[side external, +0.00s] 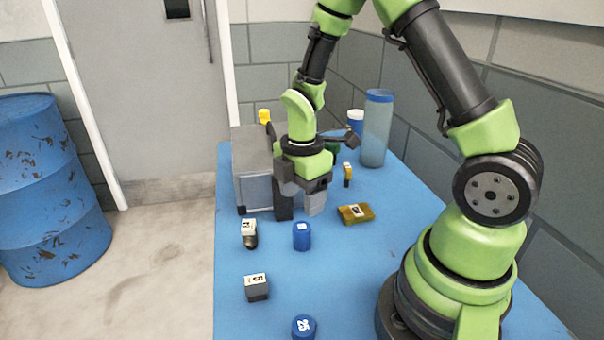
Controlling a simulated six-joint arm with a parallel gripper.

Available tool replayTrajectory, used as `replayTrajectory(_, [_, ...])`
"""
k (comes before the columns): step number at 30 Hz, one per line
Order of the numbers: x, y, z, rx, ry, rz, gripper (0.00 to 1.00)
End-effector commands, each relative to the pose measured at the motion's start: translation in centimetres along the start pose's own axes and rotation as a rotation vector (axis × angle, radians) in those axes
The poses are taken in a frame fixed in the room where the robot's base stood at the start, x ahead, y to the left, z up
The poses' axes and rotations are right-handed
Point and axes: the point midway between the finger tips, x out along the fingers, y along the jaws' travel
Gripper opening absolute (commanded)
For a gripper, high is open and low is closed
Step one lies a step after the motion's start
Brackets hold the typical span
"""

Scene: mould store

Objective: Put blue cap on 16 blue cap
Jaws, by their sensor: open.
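One blue cap (302,236) stands on the blue table with a white label on top; its number is too small to read. A second blue cap (303,327) sits at the front edge of the picture, also with a white label, whose number I cannot read surely. The two caps are apart. My gripper (299,210) points down, open, with its dark left finger and grey right finger apart. Its fingertips appear just behind or above the first cap, not around it. Nothing shows between the fingers.
A grey box (253,165) stands left of my gripper. Labelled blocks, one dark (257,291) and one dark-bottomed (250,241), lie left of the caps. A yellow-brown labelled piece (356,214) lies to the right. A blue-lidded bottle (375,140) stands behind. Table between the caps is clear.

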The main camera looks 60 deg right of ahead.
Motion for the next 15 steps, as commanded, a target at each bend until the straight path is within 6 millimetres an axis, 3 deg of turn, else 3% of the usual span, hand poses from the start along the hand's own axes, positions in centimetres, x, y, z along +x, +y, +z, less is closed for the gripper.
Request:
replayTrajectory(3, [-2.3,0.1,0.0,0.0,0.001,0.007,0.62])
replayTrajectory(10, [-4.7,0.0,-0.1,0.011,0.002,0.007,0.62])
replayTrajectory(15, [-8.3,-0.9,-0.8,0.204,0.042,0.082,0.62])
